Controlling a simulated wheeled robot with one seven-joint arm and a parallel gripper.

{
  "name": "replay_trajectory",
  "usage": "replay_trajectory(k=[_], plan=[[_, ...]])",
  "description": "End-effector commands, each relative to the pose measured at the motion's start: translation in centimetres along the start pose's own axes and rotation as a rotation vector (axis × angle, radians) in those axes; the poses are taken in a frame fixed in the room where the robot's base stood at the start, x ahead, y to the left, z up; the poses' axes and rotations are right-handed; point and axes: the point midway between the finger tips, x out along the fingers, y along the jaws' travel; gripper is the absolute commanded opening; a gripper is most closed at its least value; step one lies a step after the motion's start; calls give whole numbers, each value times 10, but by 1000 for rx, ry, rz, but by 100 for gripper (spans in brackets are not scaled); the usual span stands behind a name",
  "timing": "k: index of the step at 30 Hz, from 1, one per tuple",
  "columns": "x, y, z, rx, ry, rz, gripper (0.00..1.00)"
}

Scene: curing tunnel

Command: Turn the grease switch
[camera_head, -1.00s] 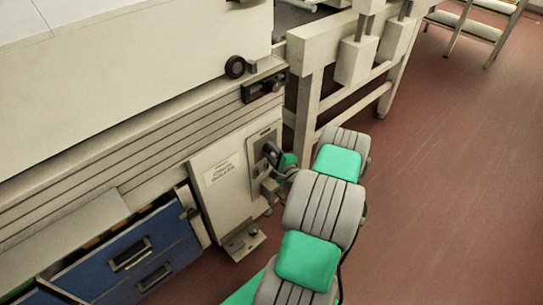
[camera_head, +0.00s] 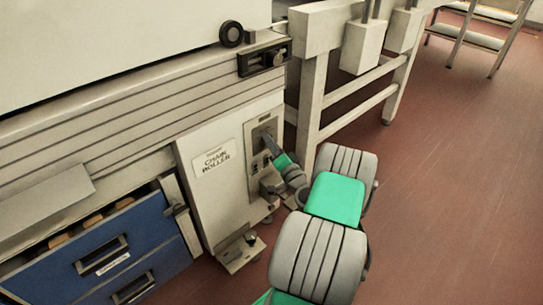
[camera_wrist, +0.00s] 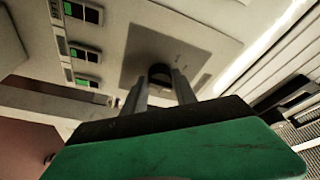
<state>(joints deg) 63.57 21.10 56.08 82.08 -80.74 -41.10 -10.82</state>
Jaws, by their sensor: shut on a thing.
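The grease switch (camera_wrist: 160,73) is a small dark round knob on a grey plate (camera_wrist: 137,52) in the wrist view. My gripper (camera_wrist: 160,84) has its two grey fingers on either side of the knob, shut on it. In the head view my gripper (camera_head: 267,139) reaches the narrow grey control plate (camera_head: 264,122) on the end face of the cream machine cabinet. The knob itself is mostly hidden by the gripper there, so its turned position cannot be told.
Several green-and-black rocker switches (camera_wrist: 83,12) line the panel beside the plate. A labelled panel (camera_head: 214,160), blue drawers (camera_head: 105,249) and a low metal bracket (camera_head: 238,252) are left of my arm. A cream frame (camera_head: 304,85) stands behind. Red floor at right is open.

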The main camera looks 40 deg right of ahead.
Motion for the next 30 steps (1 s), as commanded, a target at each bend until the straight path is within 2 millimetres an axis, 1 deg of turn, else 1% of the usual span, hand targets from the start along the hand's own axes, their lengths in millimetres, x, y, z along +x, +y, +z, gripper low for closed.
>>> replay_trajectory(k=[1,9,15,21,30], plan=[[-1,9,5,-41,3,-15,0],[-1,7,4,-240,14,-77,0],[0,6,2,-337,20,-106,0],[0,5,1,-386,22,-121,0],[0,4,1,-398,22,-124,0]])
